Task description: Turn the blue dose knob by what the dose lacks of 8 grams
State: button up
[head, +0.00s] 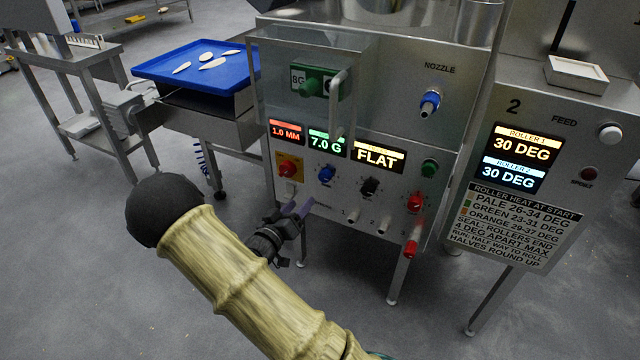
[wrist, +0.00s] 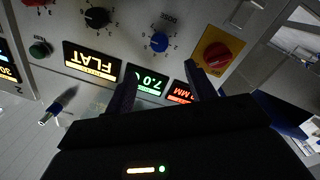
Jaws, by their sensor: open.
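The blue dose knob (head: 326,175) is on the steel machine front, below the green dose display (head: 326,143) that reads 7.0 G. In the wrist view, which is upside down, the knob (wrist: 159,42) shows with numbers around it. My gripper (head: 298,208) is open and empty, below and left of the knob in the head view. In the wrist view its fingertips (wrist: 157,80) are spread, and the knob lies beyond them, between their lines. The fingers are apart from the knob. A green plate marked 8G (head: 298,78) sits behind the clear guard.
A red knob on a yellow plate (head: 288,168) is close left of the dose knob, a black knob (head: 369,187) close right. Other displays read 1.0 MM (head: 287,132) and FLAT (head: 378,157). A clear guard (head: 340,65) with a handle juts out above.

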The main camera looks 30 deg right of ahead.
aim_at(323, 178)
jog(key=b+x, duration=0.3)
jog(key=x, duration=0.9)
jog(key=shift+s+d, duration=0.1)
jog(key=shift+s, duration=0.05)
jog(key=c, duration=1)
jog(key=m, duration=0.4)
jog(key=m+b, duration=0.1)
jog(key=m, duration=0.3)
jog(key=shift+r+m+y, duration=0.1)
jog(key=shift+m+y, duration=0.2)
jog(key=shift+m, duration=0.1)
